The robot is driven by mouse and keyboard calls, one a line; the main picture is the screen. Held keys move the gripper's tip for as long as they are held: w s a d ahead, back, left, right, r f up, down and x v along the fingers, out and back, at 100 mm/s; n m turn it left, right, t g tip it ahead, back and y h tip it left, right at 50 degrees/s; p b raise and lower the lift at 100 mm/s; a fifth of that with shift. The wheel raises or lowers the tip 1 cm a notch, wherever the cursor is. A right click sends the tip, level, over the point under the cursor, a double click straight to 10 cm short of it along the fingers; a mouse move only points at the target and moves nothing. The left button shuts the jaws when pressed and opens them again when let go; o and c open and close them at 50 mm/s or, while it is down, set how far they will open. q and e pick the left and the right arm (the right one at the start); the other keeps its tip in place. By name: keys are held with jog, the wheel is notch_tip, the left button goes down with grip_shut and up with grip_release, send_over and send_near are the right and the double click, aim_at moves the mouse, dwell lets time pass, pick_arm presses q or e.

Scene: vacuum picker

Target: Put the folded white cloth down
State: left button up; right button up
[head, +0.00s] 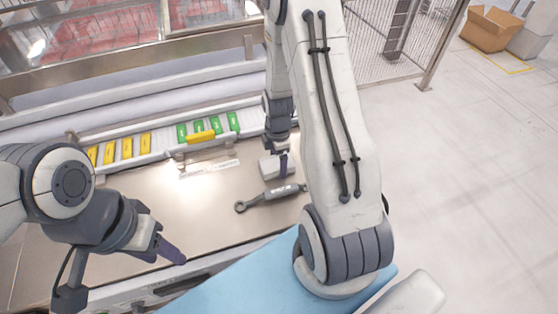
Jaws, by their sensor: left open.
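A small white block-like thing (268,168), which looks like the folded white cloth, is on or just above the metal worktop in the middle of the head view. My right gripper (284,164) points down at its right side, with a dark purple finger against or in front of it. Whether the jaws are closed on it, and whether it touches the worktop, I cannot tell. My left gripper (172,254) is open and empty over the worktop's front edge at the lower left, away from the cloth.
A grey tool with a ring end (268,198) lies just in front of the cloth. A rail behind holds yellow packs (127,148) and green packs (214,125); another yellow pack (201,137) is at its front. The worktop (210,205) is bare left of the tool.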

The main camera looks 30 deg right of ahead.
pick_arm(q)
jog(key=shift+f, duration=0.25)
pick_arm(e)
jog(key=shift+s+a+f, duration=0.2)
jog(key=shift+s+f, duration=0.25)
jog(key=shift+f, duration=0.2)
jog(key=shift+r, duration=0.2)
notch_tip(320, 180, up, 13)
jog(key=s+a+r+m, duration=0.2)
jog(key=a+r, duration=0.1)
jog(key=a, duration=0.5)
jog(key=s+a+r+m, duration=0.1)
jog(key=s+a+r, duration=0.2)
jog(key=a, duration=0.5)
pick_arm(q)
jog(key=shift+w+d, duration=0.1)
jog(key=shift+w, duration=0.05)
pick_arm(e)
jog(key=s+a+r+m+y, duration=0.1)
jog(key=s+a+r+m, duration=0.1)
jog(key=s+a+m, duration=0.3)
jog(key=s+a, duration=0.3)
jog(key=s, duration=0.4)
jog(key=shift+s+r, duration=0.2)
jog(key=shift+s, duration=0.2)
